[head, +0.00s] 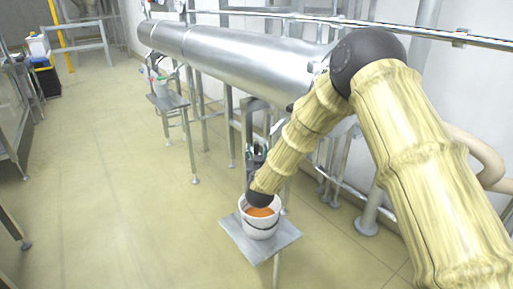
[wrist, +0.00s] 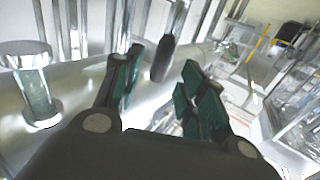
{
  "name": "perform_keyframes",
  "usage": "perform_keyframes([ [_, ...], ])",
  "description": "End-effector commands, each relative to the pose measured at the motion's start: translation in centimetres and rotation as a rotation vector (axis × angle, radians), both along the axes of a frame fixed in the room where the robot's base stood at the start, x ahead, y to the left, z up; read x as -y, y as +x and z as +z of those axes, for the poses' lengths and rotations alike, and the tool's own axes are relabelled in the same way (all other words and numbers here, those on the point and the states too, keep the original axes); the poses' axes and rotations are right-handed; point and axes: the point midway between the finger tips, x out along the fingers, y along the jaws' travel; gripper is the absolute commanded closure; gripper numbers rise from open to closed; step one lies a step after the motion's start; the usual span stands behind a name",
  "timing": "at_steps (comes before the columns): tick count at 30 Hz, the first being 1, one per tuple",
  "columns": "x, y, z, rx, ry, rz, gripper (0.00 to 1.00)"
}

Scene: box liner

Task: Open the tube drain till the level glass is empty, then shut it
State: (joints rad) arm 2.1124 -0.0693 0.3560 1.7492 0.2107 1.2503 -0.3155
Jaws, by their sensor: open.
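The long steel tube (head: 235,62) runs across the head view. My gripper (head: 257,157) is beneath its near end, partly hidden by my arm. In the wrist view my gripper (wrist: 163,68) is open, its teal-padded fingers apart. A dark grip on a steel rod (wrist: 163,58) shows between and beyond the fingertips; I cannot tell if it is the drain's handle or touches them. A short clear cylinder with a steel cap (wrist: 38,85) stands at left, possibly the level glass; its level is unclear. A white bucket (head: 260,228) below holds orange liquid (head: 261,212).
The near bucket stands on a small steel stand (head: 238,240). A second stand (head: 167,101) with a pale container is farther back under the tube. Steel legs and pipes crowd the right.

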Motion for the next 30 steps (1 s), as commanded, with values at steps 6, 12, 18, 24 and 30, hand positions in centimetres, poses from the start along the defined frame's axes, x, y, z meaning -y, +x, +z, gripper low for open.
perform_keyframes([
  [6, -0.1, 3.0, 0.0, 0.001, 0.000, 0.000, 0.59],
  [12, -0.2, 4.4, 0.0, 0.000, 0.000, 0.001, 0.59],
  [18, -0.2, 4.6, -0.1, -0.001, 0.000, 0.001, 0.59],
  [24, -0.2, 4.6, 0.0, -0.001, 0.000, 0.001, 0.70],
  [30, -0.2, 4.6, 0.0, -0.001, 0.000, 0.001, 1.00],
])
